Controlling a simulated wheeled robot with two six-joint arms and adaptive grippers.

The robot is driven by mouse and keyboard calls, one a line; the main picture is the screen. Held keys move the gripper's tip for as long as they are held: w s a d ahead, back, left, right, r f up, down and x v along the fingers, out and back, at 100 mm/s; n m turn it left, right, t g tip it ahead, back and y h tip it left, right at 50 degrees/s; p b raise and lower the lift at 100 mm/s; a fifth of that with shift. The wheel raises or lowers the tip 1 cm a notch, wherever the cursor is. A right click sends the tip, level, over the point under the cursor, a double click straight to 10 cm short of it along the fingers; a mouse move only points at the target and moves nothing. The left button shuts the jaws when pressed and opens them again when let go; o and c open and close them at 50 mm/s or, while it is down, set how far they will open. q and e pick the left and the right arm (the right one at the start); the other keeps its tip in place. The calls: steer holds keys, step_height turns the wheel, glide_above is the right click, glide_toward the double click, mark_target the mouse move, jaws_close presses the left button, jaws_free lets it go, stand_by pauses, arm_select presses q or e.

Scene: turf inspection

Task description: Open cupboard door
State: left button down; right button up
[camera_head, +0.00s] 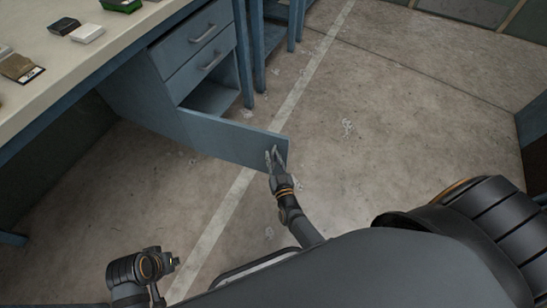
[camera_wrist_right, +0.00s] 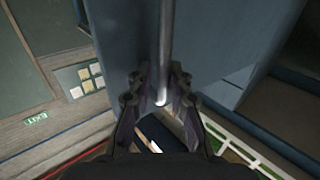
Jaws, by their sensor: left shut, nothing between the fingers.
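The blue-grey cupboard door (camera_head: 235,140) hangs swung out from the cupboard under the drawers. The cupboard's dark opening (camera_head: 212,97) shows behind it. My right gripper (camera_head: 272,155) is at the door's free end. In the right wrist view, the fingers of my right gripper (camera_wrist_right: 160,90) stand on both sides of a silver bar handle (camera_wrist_right: 164,40), close around it. The door panel (camera_wrist_right: 110,40) fills the space behind the bar. My left gripper (camera_head: 172,263) is shut and empty at the lower left, well apart from the door.
Two closed drawers (camera_head: 200,48) with handles sit above the cupboard. A pale worktop (camera_head: 110,45) holds several small items, including a green box (camera_head: 122,5). Concrete floor (camera_head: 390,110) with a white line is clear on the right. A dark blue-edged object (camera_head: 533,135) stands at the right edge.

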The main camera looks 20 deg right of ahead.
steer(key=s+a, duration=0.1)
steer(key=s, duration=0.6)
steer(key=shift+s, duration=0.2)
steer(key=shift+w, duration=0.1)
